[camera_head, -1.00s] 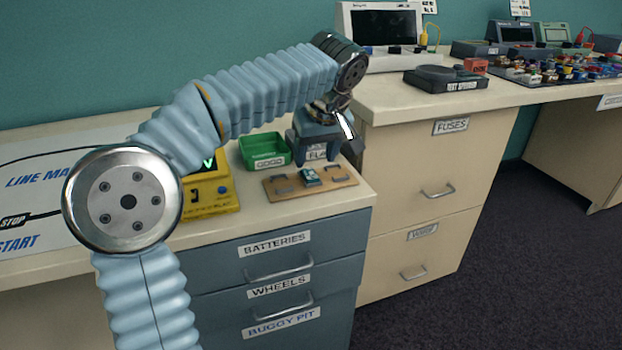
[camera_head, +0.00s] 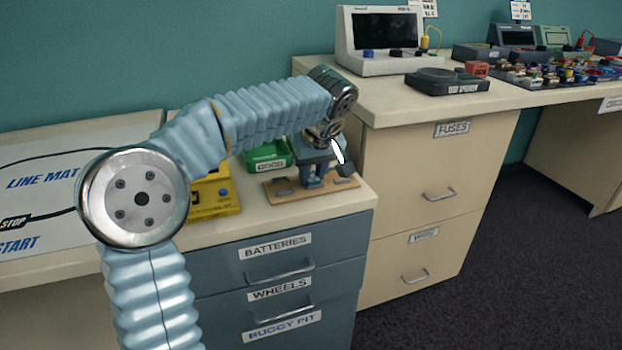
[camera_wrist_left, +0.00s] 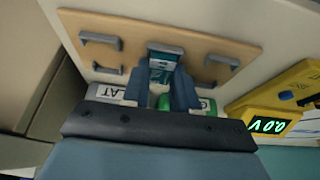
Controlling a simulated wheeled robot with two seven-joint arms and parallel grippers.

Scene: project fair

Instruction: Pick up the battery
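The battery (camera_wrist_left: 165,58) is a small teal and dark block on a wooden board (camera_wrist_left: 120,32) with grey handles. In the head view my left gripper hides it, and the board (camera_head: 283,195) shows around the gripper. My left gripper (camera_head: 313,183) points down over the middle of the board. In the left wrist view its two fingers (camera_wrist_left: 162,75) stand apart, with the battery at and between their tips. I cannot tell whether the fingers touch it. My right gripper is not in view.
A green tray labelled GOOD (camera_head: 266,157) stands behind the board; a FLAT label (camera_wrist_left: 112,92) shows beside it in the wrist view. A yellow meter (camera_head: 212,196) is at the left, reading 0.0 V. A taller cream cabinet (camera_head: 415,170) rises at the right.

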